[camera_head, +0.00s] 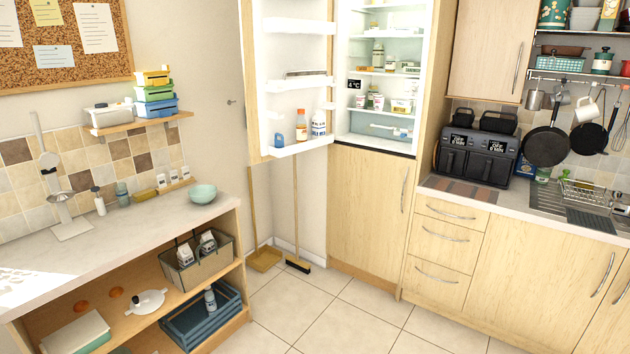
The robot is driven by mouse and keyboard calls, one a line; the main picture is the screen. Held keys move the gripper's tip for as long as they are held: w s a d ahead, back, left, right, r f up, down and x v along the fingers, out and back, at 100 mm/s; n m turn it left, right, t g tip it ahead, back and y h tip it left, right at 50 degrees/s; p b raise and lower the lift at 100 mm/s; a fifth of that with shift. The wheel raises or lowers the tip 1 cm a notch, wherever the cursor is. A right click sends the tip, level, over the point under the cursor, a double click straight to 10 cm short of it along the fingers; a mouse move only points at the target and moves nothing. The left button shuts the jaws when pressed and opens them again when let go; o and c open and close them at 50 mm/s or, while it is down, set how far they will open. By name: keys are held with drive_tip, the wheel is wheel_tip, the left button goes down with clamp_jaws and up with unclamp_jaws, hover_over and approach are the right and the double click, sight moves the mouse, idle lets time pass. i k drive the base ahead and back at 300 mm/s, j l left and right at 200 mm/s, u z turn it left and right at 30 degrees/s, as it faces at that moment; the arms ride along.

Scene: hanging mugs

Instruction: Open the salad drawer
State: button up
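The fridge (341,70) stands with its door (296,62) swung wide open to the left. Inside, below the shelves, a pale, see-through salad drawer (378,130) sits at the bottom of the compartment. Small bluish and white shapes show at its right side. It looks pushed in, but it is too small to be sure. My gripper is not in view.
The fridge shelves hold jars and cups (376,102); the door racks hold bottles (301,126). Lower wooden cabinets and an air fryer (478,155) stand right. A counter (120,232) stands left. The tiled floor (345,318) between is clear; a broom (298,265) leans behind.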

sight(381, 131)
drive_tip(key=i, duration=2.25)
